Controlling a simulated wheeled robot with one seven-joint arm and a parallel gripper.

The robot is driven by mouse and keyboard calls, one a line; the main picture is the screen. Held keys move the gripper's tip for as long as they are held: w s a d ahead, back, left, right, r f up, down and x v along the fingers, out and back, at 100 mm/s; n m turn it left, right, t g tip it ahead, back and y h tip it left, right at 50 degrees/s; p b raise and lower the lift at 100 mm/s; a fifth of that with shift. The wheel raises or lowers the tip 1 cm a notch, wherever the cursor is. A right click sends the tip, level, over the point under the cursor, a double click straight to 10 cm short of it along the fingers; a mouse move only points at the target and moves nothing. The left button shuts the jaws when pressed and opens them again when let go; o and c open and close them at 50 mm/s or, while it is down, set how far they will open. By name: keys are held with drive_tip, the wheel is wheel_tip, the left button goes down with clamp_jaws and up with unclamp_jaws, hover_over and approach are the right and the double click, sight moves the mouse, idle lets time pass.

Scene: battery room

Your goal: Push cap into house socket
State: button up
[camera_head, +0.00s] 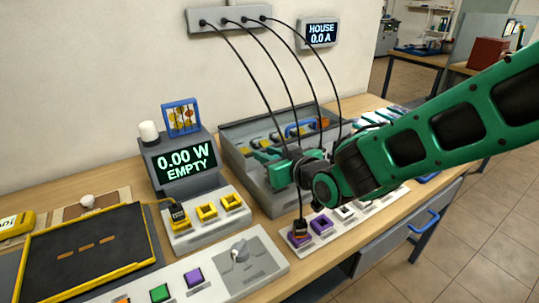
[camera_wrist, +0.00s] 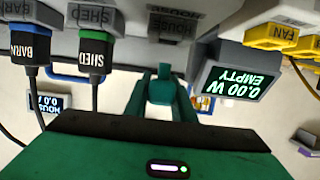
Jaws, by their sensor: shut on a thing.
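My gripper (camera_head: 262,166) is in front of the grey console on the bench, its green fingers pointing left. In the wrist view its fingers (camera_wrist: 163,88) are close together around a small dark teal piece, which I take to be the cap (camera_wrist: 162,84); its outline is hard to tell from the fingers. The house socket (camera_wrist: 172,24), with a dark label, lies beyond the fingertips at the top of the wrist view. The piece looks apart from the socket, but the gap is hard to judge. In the head view the gripper and arm hide this spot.
The barn plug (camera_wrist: 29,47) and shed plug (camera_wrist: 94,52) sit left of the house socket. A meter (camera_head: 186,163) reads 0.00 W EMPTY; the wall display (camera_head: 319,34) reads HOUSE 0.0 A. Black cables hang from the wall box (camera_head: 230,18) around my arm. Yellow sockets (camera_head: 207,211) stand left.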

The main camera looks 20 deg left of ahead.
drive_tip(key=shift+f, duration=1.1)
idle(0.4)
drive_tip(key=o, duration=0.7)
drive_tip(key=shift+o, duration=0.2)
drive_tip(key=shift+d, duration=0.1)
drive_tip(key=v, duration=1.1)
idle(0.3)
